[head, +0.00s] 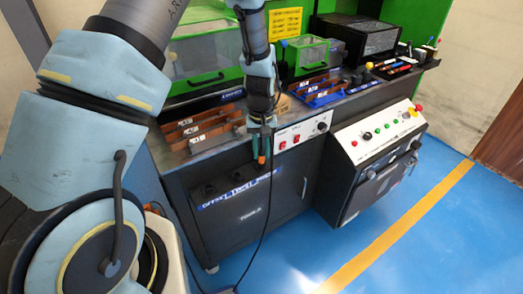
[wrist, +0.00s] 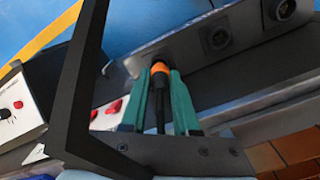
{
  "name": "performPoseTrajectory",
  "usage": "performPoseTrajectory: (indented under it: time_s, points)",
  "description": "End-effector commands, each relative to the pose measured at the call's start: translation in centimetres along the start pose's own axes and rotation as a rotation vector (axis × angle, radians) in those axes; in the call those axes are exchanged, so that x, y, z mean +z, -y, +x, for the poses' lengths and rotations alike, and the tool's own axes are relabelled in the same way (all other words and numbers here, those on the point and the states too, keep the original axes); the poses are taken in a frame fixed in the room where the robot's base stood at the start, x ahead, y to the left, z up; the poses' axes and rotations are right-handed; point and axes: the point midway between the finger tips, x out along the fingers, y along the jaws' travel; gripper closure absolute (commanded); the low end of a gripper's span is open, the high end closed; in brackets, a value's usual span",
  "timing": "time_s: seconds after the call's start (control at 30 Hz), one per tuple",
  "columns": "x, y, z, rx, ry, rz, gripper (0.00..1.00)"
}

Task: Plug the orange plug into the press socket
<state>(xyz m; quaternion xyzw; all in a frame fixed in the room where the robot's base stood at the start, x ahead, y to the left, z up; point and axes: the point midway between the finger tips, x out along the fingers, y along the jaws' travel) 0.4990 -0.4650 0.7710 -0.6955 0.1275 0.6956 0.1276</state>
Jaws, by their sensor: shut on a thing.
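The orange plug (wrist: 159,69) is between the green fingers of my gripper (wrist: 160,88) in the wrist view, with its black body and cable running back between them. My gripper is shut on it. In the head view my gripper (head: 262,140) is at the front edge of the bench, and the plug (head: 261,159) shows as a small orange spot below it. A grey panel with round dark sockets (wrist: 216,38) lies just beyond the plug in the wrist view. The plug's front end is at the panel's near left part; whether it is inside a socket is hidden.
A second socket (wrist: 282,10) is further right on the panel. A white control panel (head: 303,132) with red switches is right of my gripper. The black cable (head: 262,225) hangs to the floor.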

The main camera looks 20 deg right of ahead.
Motion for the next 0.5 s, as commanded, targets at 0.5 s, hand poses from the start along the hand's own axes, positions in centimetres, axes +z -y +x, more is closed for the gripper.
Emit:
performPoseTrajectory:
  time_s: [0.5]
  points:
    - [0.0, 0.0, 1.4, 0.000, 0.000, 0.000, 1.00]
